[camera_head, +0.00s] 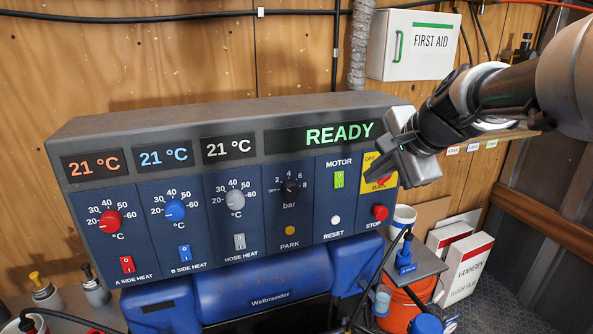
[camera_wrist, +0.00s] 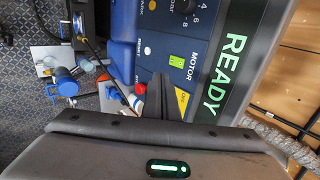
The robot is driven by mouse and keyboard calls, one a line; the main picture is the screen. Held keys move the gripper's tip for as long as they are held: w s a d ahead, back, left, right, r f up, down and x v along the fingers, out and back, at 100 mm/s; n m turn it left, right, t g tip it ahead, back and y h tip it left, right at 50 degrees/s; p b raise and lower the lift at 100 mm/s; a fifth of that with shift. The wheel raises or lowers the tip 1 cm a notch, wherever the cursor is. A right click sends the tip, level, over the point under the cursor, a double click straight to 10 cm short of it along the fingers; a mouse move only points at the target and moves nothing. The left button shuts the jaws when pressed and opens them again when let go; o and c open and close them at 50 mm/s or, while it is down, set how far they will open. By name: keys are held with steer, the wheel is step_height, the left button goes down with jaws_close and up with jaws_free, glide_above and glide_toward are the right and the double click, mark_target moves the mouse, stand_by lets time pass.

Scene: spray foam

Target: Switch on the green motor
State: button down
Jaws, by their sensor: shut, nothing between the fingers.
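In the wrist view the green switch (camera_wrist: 177,61) shows lit, just beyond my fingertips. My gripper (camera_head: 390,166) is shut and empty, in front of the panel's upper right corner. It partly covers the yellow main switch plate (camera_head: 370,162), right of the motor switch. In the wrist view my shut fingers (camera_wrist: 160,86) are a dark wedge; I cannot tell their exact gap to the panel.
The display (camera_head: 340,134) reads READY. The white reset button (camera_head: 336,220) sits below the motor switch, and the red stop button (camera_head: 380,212) is to its right. Red, blue and grey dials with rocker switches fill the left. A first aid box (camera_head: 412,45) hangs behind.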

steer(key=b, duration=0.1)
glide_toward(339, 186)
step_height(339, 186, down, 4)
steer(key=w, duration=0.1)
steer(key=w+a, duration=0.1)
steer(key=w, duration=0.1)
steer(key=shift+w+a+f+p, duration=0.1)
steer(key=shift+w+f+p, duration=0.15)
steer(key=shift+w+p, duration=0.05)
steer(key=shift+f, duration=0.1)
steer(key=shift+w+f+b, duration=0.1)
steer(key=shift+f+b, duration=0.2)
steer(key=shift+b, duration=0.95)
steer(key=shift+r+p, duration=0.35)
steer(key=shift+r, duration=0.1)
